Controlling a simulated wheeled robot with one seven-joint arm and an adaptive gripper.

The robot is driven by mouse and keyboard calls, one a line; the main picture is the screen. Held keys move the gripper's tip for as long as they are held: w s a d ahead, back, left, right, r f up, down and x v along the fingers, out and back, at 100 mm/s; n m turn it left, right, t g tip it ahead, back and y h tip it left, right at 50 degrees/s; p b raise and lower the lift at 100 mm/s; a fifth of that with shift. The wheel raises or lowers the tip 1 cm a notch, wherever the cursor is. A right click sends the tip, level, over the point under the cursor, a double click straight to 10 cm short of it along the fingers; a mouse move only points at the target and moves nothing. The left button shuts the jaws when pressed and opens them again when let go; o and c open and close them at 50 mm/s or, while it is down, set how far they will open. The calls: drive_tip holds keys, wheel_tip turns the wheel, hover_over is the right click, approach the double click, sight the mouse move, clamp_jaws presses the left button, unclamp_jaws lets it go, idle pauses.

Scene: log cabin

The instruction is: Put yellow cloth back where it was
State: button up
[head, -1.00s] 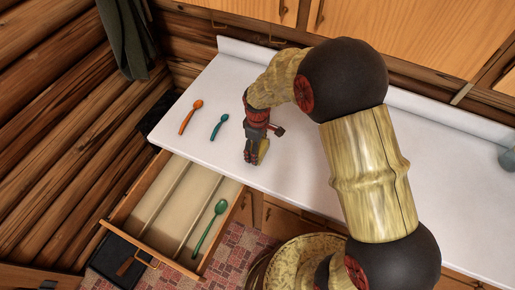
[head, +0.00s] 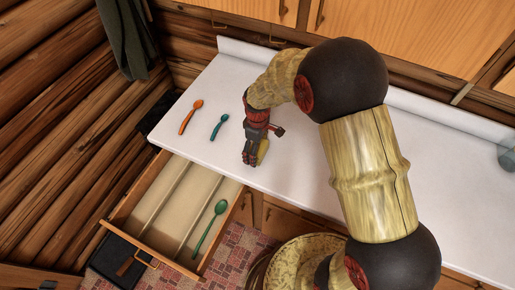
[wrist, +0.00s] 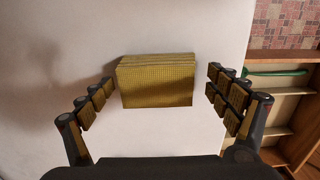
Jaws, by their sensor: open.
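The yellow cloth (wrist: 156,82) is a folded, textured block lying on the white counter. In the wrist view it sits between the two spread fingers of my gripper (wrist: 160,98), with a gap on each side, wider on the right. In the head view my gripper (head: 251,158) is low over the counter near its front edge, and only a sliver of the cloth (head: 263,150) shows beside the fingers. My gripper is open and holds nothing.
An orange spoon (head: 190,117) and a blue spoon (head: 219,126) lie on the counter (head: 330,150) left of my gripper. An open drawer (head: 147,208) below the front edge has compartments, with a green spoon (head: 208,228) in the right one. The counter's right part is mostly clear.

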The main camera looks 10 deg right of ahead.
drive_tip(key=s+d+r+m+t+p, duration=0.1)
drive_tip(key=s+d+r+m, duration=0.15)
drive_tip(key=r, duration=1.85)
drive_tip(key=s+d+r+m+t, duration=0.1)
drive_tip(key=s+d+r+m, duration=0.1)
drive_tip(key=s, duration=0.4)
drive_tip(key=s+d+r+m+t, duration=0.2)
drive_tip(key=s+d+r+m, duration=0.1)
drive_tip(key=s+r, duration=0.3)
drive_tip(key=s+d+r+m+t, duration=0.1)
drive_tip(key=s+d+r+m, duration=0.2)
drive_tip(key=s, duration=0.5)
drive_tip(key=shift+r+m+t, duration=0.3)
drive_tip(key=shift+r+m, duration=0.05)
drive_tip(key=shift+r, duration=0.2)
